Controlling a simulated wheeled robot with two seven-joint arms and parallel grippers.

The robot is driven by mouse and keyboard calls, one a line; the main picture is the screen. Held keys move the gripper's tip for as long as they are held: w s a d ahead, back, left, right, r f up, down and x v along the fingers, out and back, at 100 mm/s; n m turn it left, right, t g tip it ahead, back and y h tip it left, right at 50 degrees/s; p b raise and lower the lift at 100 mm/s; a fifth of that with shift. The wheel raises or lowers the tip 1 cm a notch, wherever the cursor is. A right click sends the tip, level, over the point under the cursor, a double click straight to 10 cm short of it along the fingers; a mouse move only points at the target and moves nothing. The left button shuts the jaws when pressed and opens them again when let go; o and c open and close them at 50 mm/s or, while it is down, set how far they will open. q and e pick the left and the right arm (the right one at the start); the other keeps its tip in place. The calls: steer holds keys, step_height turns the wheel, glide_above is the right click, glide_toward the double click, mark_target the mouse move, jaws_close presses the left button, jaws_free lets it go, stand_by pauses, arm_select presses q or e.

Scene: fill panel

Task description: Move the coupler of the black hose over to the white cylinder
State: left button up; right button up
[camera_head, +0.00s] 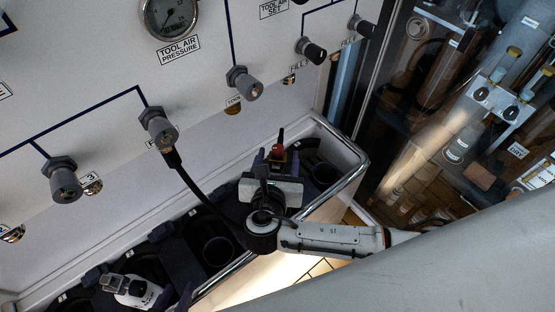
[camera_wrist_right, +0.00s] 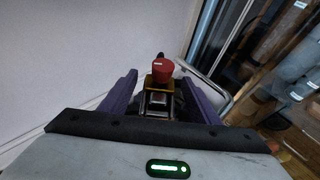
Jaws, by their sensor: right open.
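The black hose (camera_head: 196,192) hangs from a grey fitting on the panel, where its black upper end (camera_head: 172,157) shows. It curves down to the right and passes out of sight behind my right wrist, so its coupler cannot be made out. The white cylinder (camera_head: 134,291), with a grey top, stands in the tray at lower left. My right gripper (camera_head: 274,165) is open over the tray's right part. In the right wrist view a red knob with a yellow collar (camera_wrist_right: 162,72) shows between its purple fingers.
The white panel carries a gauge (camera_head: 170,14) and several grey fittings, such as one (camera_head: 242,82) above the tray. The tray's metal rim (camera_head: 343,184) bounds the right side. An empty round slot (camera_head: 219,251) lies between the white cylinder and my right gripper. Pipework stands at right.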

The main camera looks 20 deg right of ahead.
steer(key=shift+w, duration=0.1)
jaws_close()
